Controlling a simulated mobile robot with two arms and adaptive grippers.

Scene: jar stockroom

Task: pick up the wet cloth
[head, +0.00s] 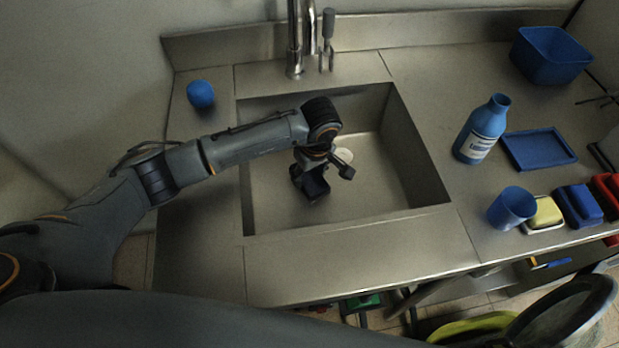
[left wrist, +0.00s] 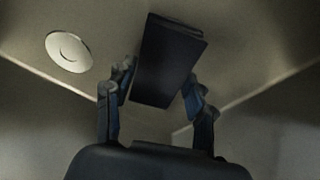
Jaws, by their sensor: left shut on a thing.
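A dark, folded, flat-sided piece that looks like the wet cloth (left wrist: 168,62) shows in the left wrist view, between the two fingers of my left gripper (left wrist: 160,77). The gripper is shut on it. In the head view my left gripper (head: 318,172) reaches down into the steel sink (head: 410,165), near the middle of the basin. The cloth is hard to tell from the dark gripper there. Whether the cloth touches the basin floor is unclear. My right gripper is not in view.
A pale round drain (left wrist: 69,52) lies beside the cloth. A tap (head: 295,45) stands behind the sink, a blue round object (head: 201,94) at its left. On the right counter are a blue bottle (head: 482,130), tray (head: 540,149), cup (head: 512,207), tub (head: 549,54) and yellow sponge (head: 545,213).

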